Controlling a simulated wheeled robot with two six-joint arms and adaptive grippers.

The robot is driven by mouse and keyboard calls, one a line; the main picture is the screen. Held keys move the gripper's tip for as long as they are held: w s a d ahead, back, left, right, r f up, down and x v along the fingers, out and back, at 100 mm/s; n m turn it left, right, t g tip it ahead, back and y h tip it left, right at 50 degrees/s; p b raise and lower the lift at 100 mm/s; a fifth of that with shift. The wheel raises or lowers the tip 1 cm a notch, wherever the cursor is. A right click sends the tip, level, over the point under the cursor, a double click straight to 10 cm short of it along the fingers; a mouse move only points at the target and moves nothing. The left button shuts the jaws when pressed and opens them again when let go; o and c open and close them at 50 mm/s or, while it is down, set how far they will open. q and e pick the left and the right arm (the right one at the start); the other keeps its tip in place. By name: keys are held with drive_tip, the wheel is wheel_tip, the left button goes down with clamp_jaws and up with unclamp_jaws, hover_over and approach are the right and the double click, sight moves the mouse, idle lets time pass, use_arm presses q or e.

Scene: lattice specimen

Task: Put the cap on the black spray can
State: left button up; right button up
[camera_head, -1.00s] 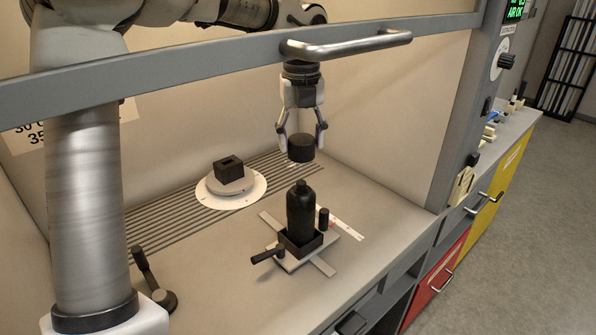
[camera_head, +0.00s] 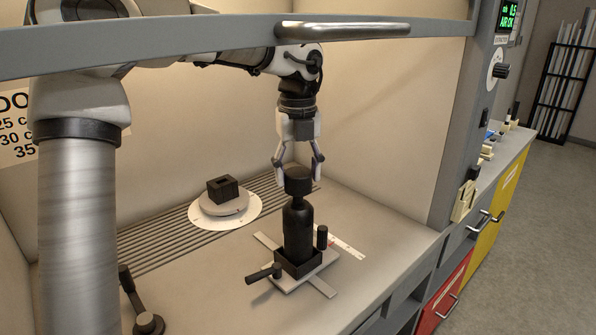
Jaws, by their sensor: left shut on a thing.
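The black spray can (camera_head: 298,232) stands upright in a dark square holder (camera_head: 291,261) on a light cross-shaped base. My left gripper (camera_head: 298,176) points down and is shut on a dark round cap (camera_head: 298,184). The cap is right above the can's top, in line with it. From this angle the cap's lower edge meets or hides the can's narrow neck, and I cannot tell whether they touch or how far the cap is seated. My right gripper is not in view.
A black block (camera_head: 222,188) with a slot sits on a round white turntable (camera_head: 243,210) at the left rear. A dark lever (camera_head: 135,300) stands at the front left. The raised sash's metal handle (camera_head: 342,30) crosses above the arm.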

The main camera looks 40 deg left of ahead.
sight(298, 188)
use_arm(q)
drive_tip(key=c, duration=0.5)
drive_tip(key=shift+o, duration=0.2)
drive_tip(key=shift+f, duration=0.15)
idle(0.3)
drive_tip(key=shift+f, duration=0.75)
drive_tip(key=shift+s+f+b, duration=0.1)
drive_tip(key=shift+f+b, duration=0.45)
drive_tip(key=shift+f, duration=0.35)
idle(0.5)
drive_tip(key=shift+f+p, duration=0.1)
drive_tip(key=shift+p, duration=0.35)
idle(0.3)
